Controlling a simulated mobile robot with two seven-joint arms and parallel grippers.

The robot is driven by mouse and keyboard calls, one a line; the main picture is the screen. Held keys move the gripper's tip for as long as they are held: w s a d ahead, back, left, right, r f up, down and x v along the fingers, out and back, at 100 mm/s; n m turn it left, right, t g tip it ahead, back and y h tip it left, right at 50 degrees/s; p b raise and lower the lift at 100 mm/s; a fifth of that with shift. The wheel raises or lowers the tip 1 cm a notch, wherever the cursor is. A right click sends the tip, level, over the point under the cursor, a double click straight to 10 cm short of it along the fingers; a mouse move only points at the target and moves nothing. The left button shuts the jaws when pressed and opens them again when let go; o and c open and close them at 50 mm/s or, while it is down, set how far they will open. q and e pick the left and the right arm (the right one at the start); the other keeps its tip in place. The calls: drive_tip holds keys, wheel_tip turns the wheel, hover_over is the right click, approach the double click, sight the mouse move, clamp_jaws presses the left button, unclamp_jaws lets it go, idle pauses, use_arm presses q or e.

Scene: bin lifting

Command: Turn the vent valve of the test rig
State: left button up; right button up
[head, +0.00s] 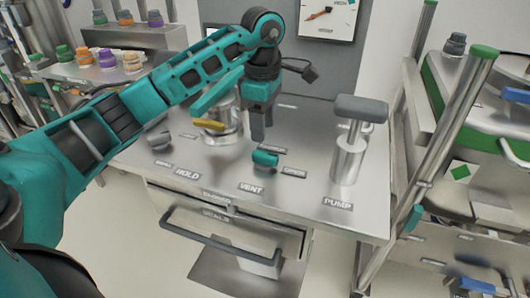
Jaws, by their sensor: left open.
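The vent valve (265,158) is a small teal handle on the steel top of the test rig (225,178), behind the VENT label (251,188). My left gripper (258,135) points down just above and behind the valve in the picture. Its fingers look nearly in line from this angle, and I see nothing between them. A small gap seems to separate the fingertips from the handle; I cannot tell its depth. My right gripper is out of view.
A grey-handled pump (350,145) stands right of the valve. A grey knob (159,138) and a metal vessel with a yellow handle (209,124) stand left. A gauge (322,15) is on the panel behind. The SEALS drawer (225,235) is below. A rack with shelves is at right.

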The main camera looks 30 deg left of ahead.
sight(263, 153)
use_arm(q)
wheel_tip(263, 153, down, 8)
drive_tip(key=shift+f, duration=0.1)
idle(0.4)
clamp_jaws()
